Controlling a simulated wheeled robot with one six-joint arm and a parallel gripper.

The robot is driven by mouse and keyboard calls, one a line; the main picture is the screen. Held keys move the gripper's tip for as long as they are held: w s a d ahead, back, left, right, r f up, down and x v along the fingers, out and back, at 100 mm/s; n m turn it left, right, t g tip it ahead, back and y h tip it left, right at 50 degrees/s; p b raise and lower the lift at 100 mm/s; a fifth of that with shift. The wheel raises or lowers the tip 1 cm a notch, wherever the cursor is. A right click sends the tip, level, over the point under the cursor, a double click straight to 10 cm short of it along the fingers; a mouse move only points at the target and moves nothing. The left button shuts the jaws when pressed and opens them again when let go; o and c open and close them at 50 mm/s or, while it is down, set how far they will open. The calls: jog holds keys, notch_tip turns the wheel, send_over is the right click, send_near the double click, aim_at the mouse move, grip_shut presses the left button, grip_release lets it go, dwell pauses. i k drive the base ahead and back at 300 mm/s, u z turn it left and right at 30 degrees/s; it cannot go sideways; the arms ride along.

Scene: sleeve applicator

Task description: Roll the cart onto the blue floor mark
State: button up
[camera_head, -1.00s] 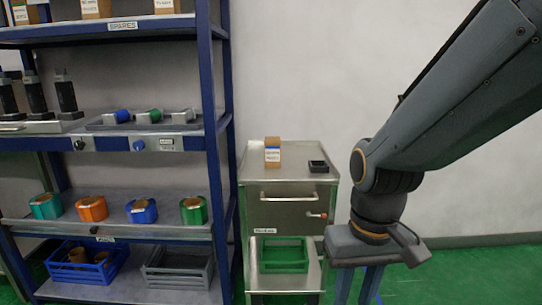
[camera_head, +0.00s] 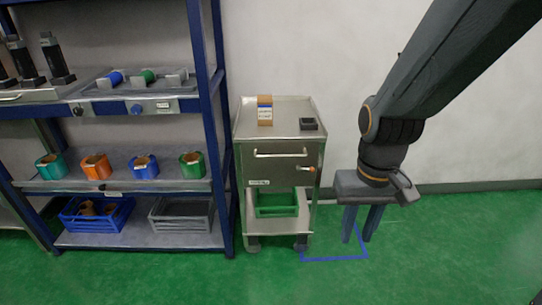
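The steel cart (camera_head: 276,178) stands upright on its wheels against the wall. It has a drawer with a bar handle (camera_head: 281,154) and an orange-tipped latch (camera_head: 307,168). The blue floor mark (camera_head: 335,259) is a painted outline on the floor, just right of the cart. The cart's front right wheel (camera_head: 301,242) is close by the mark's left end; I cannot tell whether it touches the line. My gripper (camera_head: 358,238) points down to the right of the cart, over the mark in the picture. Its two fingers are apart with nothing between them. It hides part of the mark.
A blue-framed rack (camera_head: 208,120) stands close on the left. Green floor (camera_head: 440,255) is clear in front and to the right.

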aim_at(265, 157)
jog(key=z, duration=2.45)
jog(key=i, duration=0.5)
jog(key=u, duration=2.5)
